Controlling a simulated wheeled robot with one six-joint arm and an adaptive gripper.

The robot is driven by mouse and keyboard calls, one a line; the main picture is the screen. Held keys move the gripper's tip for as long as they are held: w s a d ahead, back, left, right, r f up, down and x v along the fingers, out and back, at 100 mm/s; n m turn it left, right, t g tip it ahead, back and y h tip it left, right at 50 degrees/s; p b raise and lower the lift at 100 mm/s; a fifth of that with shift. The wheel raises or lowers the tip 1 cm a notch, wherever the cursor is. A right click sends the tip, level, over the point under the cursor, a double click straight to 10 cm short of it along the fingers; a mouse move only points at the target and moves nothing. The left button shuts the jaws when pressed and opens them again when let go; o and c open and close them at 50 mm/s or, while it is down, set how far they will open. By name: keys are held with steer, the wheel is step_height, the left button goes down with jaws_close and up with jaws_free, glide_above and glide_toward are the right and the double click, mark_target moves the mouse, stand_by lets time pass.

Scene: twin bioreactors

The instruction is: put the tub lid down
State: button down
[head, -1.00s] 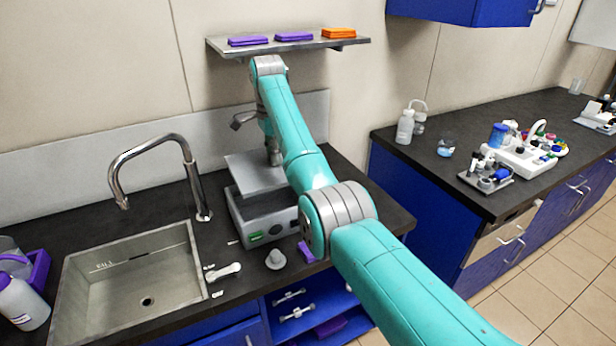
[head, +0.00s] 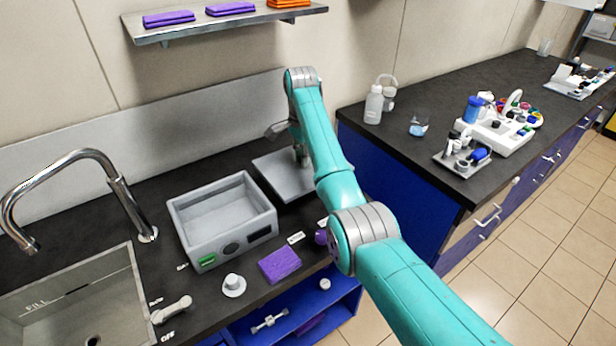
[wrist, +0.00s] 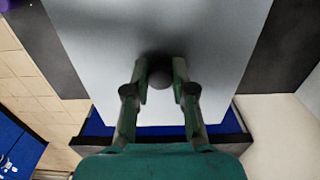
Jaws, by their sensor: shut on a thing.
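The grey flat tub lid (head: 283,176) is over the dark counter just right of the tub, partly behind my arm. In the wrist view the lid (wrist: 95,40) fills the middle, with its dark round knob (wrist: 160,78) between my fingers. My gripper (wrist: 160,92) is shut on the knob; it also shows in the head view (head: 302,155), mostly hidden by the arm. I cannot tell whether the lid touches the counter. The grey tub (head: 222,220) is open and looks empty, with a green switch on its front.
A purple sponge-like block (head: 279,264) and a small white knobbed piece (head: 233,285) lie in front of the tub. The sink (head: 75,300) and tap (head: 100,170) are at left. A wall shelf (head: 225,24) hangs above. A second counter (head: 420,150) with bottles stands at right.

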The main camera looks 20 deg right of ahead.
step_height(320, 180, down, 7)
steer(key=shift+f, duration=0.2)
stand_by(0.4)
steer(key=c, duration=1)
jaws_free()
steer(key=shift+f, duration=0.15)
steer(key=shift+o, duration=0.2)
step_height(320, 180, up, 12)
steer(key=shift+r, duration=0.15)
